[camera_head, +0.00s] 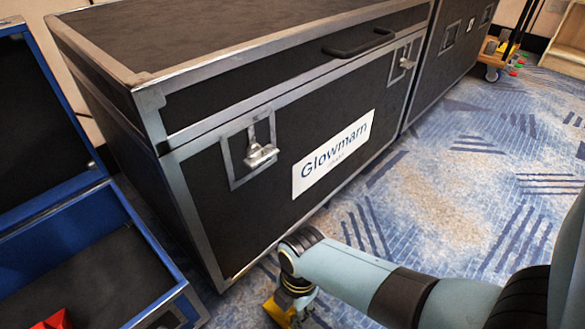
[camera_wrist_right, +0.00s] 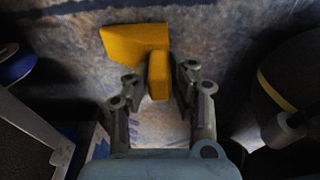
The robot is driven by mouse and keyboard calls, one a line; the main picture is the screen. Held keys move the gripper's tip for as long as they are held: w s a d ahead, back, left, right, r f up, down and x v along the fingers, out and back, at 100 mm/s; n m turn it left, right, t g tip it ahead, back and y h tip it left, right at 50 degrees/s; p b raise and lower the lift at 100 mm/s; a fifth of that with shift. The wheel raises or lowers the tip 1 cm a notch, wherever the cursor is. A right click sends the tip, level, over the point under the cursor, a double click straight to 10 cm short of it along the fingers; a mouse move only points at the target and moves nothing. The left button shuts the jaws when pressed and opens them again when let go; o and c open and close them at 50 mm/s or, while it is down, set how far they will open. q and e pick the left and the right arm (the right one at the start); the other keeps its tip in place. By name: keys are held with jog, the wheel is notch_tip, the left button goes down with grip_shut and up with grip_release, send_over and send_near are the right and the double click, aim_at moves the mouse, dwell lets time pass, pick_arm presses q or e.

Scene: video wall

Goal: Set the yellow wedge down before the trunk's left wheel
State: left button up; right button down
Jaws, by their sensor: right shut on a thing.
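The trunk (camera_head: 270,150) is a large black case with metal edges and a white "Glowmarn" label. Its left wheel is not clearly visible in the head view. My right gripper (camera_head: 292,303) is low by the trunk's front lower edge, near the bottom of the picture. It is shut on the yellow wedge (camera_head: 277,311), partly hidden by the gripper. In the right wrist view, the gripper's fingers (camera_wrist_right: 160,88) pinch the narrow block of the wedge (camera_wrist_right: 135,43). I cannot tell whether the wedge touches the carpet. My left gripper is not in view.
An open blue case (camera_head: 95,240) with a dark lining stands left of the trunk, with a red object (camera_head: 56,319) inside. A second black case (camera_head: 455,45) adjoins the trunk at the right. The blue patterned carpet (camera_head: 440,190) is clear to the right. A wooden shelf (camera_head: 567,50) stands far right.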

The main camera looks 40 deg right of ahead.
dwell(0.3)
jog(key=c, duration=1.1)
grip_release()
jog(key=shift+f, duration=0.1)
jog(key=shift+c, duration=0.2)
